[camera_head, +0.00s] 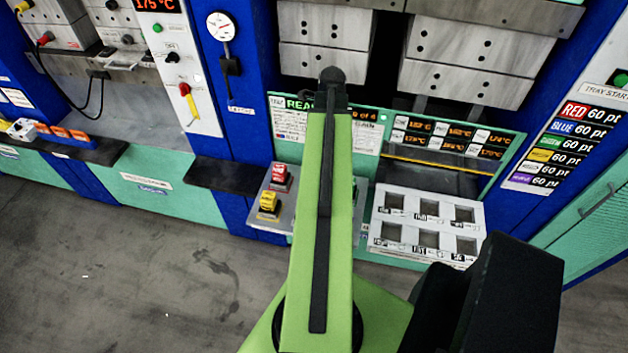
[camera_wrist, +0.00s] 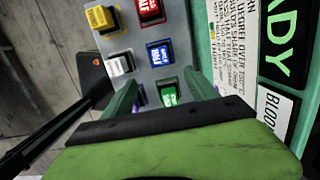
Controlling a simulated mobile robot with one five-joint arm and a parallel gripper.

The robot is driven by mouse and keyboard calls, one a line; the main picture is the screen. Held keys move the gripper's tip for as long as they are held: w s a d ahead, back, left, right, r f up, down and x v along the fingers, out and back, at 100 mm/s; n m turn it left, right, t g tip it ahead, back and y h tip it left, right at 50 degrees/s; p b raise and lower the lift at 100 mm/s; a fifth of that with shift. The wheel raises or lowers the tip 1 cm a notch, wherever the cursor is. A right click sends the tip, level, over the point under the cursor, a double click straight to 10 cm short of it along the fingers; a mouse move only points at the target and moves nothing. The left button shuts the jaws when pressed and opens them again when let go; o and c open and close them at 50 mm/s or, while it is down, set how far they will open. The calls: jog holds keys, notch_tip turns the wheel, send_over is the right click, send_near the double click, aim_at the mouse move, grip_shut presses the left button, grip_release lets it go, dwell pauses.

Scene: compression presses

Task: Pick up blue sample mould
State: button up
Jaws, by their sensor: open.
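The blue sample mould (camera_wrist: 160,52) sits on a grey tray (camera_wrist: 182,42) in the wrist view, in the right column between the red mould (camera_wrist: 150,10) and the green mould (camera_wrist: 168,96). My gripper (camera_wrist: 163,80) is open. Its two green fingers point towards the tray, with the blue mould ahead in the gap between them. I see no contact, and the exact distance is unclear. In the head view my arm hides the blue mould and my gripper.
Yellow (camera_wrist: 101,18), white (camera_wrist: 118,65) and purple moulds stand close by on the left. A sign panel (camera_wrist: 232,40) borders the tray on the right. In the head view, a white block with several square holes (camera_head: 410,220) stands right of my arm. Open floor (camera_head: 140,270) lies front left.

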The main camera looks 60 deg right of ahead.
jog(key=f+b, duration=0.5)
jog(key=f, duration=0.1)
jog(key=w+f+b, duration=0.1)
jog(key=f+b, duration=0.4)
jog(key=b, duration=0.1)
jog(key=w+f+b, duration=0.1)
jog(key=f+b, duration=0.5)
jog(key=shift+w+a+f, duration=0.1)
jog(key=shift+a+f, duration=0.2)
jog(key=shift+a, duration=0.05)
jog(key=shift+r, duration=0.15)
grip_shut()
